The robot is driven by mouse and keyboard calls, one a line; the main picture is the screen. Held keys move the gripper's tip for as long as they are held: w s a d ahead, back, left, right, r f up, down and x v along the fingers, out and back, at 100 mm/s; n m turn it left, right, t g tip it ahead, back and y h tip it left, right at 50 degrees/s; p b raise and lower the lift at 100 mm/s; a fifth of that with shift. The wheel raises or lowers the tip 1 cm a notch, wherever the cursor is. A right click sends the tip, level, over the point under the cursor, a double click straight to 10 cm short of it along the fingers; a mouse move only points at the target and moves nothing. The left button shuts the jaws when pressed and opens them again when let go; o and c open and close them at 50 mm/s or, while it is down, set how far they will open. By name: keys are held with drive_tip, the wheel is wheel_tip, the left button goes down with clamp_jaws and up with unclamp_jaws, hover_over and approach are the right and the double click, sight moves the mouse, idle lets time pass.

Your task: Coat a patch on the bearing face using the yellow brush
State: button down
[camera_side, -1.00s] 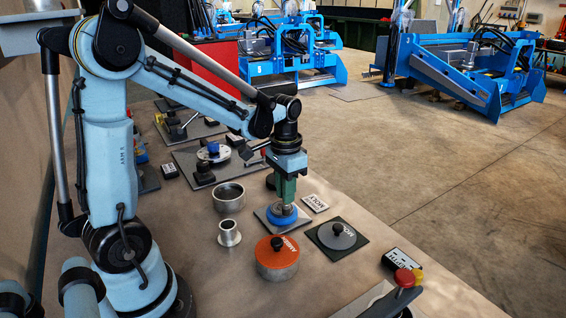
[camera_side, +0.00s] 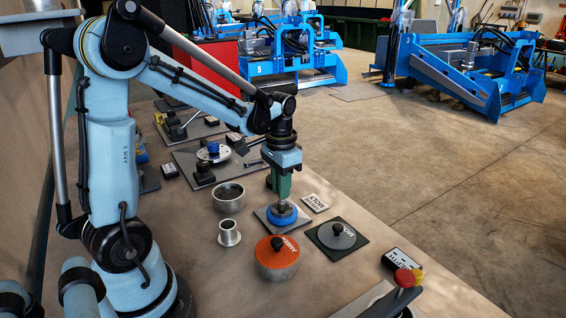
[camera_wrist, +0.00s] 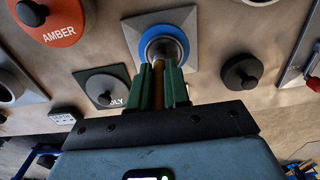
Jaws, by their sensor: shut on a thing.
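My gripper (camera_side: 283,198) points down with its green fingers shut on the handle of the yellow brush (camera_wrist: 158,84). Only a yellow-brown strip of the handle shows between the fingers in the wrist view, where my gripper (camera_wrist: 160,88) also shows. The bearing (camera_side: 281,220) has a blue ring and sits on a grey square plate (camera_side: 262,214). In the wrist view the blue ring (camera_wrist: 144,46) surrounds a pale metal middle. The brush's lower end is over or at this middle; I cannot tell whether the bristles touch the face.
An orange-lidded AMBER pot (camera_side: 277,262) stands in front of the bearing. A grey MOLY lid (camera_side: 337,238) lies on a dark plate to the right. An open metal cup (camera_side: 228,196) and a small flanged sleeve (camera_side: 229,234) stand left.

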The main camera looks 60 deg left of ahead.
drive_tip(key=shift+d, duration=1.25)
wheel_tip(320, 180, up, 8)
